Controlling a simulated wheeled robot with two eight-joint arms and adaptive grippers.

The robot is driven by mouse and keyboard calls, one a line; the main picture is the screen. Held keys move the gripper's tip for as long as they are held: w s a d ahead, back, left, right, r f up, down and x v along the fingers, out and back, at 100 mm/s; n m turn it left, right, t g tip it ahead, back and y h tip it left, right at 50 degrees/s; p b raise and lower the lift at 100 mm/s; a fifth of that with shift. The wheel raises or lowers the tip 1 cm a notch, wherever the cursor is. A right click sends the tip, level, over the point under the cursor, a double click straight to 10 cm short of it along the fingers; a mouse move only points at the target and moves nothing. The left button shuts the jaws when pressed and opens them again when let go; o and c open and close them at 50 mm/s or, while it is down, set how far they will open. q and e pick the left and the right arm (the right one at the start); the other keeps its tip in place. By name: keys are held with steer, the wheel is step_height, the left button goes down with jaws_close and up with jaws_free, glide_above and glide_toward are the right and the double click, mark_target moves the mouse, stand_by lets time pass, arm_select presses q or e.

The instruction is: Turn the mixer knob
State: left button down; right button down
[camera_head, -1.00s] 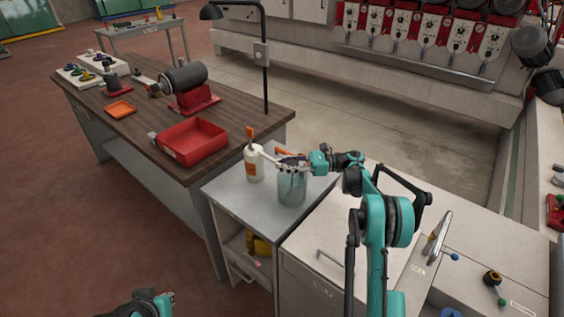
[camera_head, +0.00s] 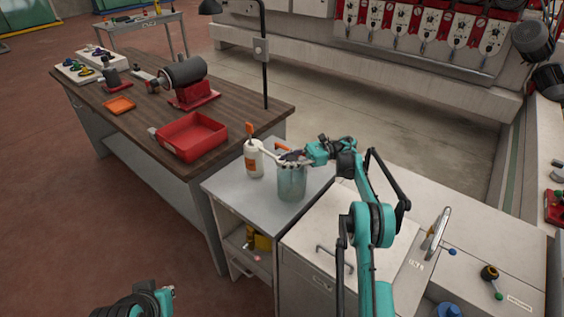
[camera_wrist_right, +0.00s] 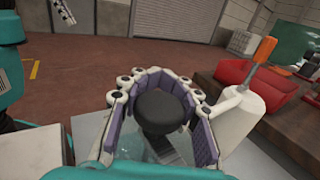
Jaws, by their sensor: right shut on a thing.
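The mixer's round black knob (camera_wrist_right: 160,110) sits between the curved, purple-padded fingers of my right gripper (camera_wrist_right: 162,92) in the right wrist view. In the head view my right gripper (camera_head: 290,158) is at the top of a clear glass jar (camera_head: 291,184), shut on the knob, which its fingers mostly hide. The jar stands upright on the grey metal cabinet (camera_head: 232,198). Part of my left arm shows at the bottom left of the head view; its fingertips cannot be made out.
A red bin (camera_head: 191,138) sits on the wooden workbench (camera_head: 130,115). A white cabinet top (camera_head: 325,220) lies to the right, with a handle (camera_head: 438,232) further right.

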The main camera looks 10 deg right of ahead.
steer(key=c, duration=1.1)
jaws_free()
step_height(320, 180, up, 10)
steer(key=shift+o, duration=0.3)
steer(key=shift+a, duration=0.1)
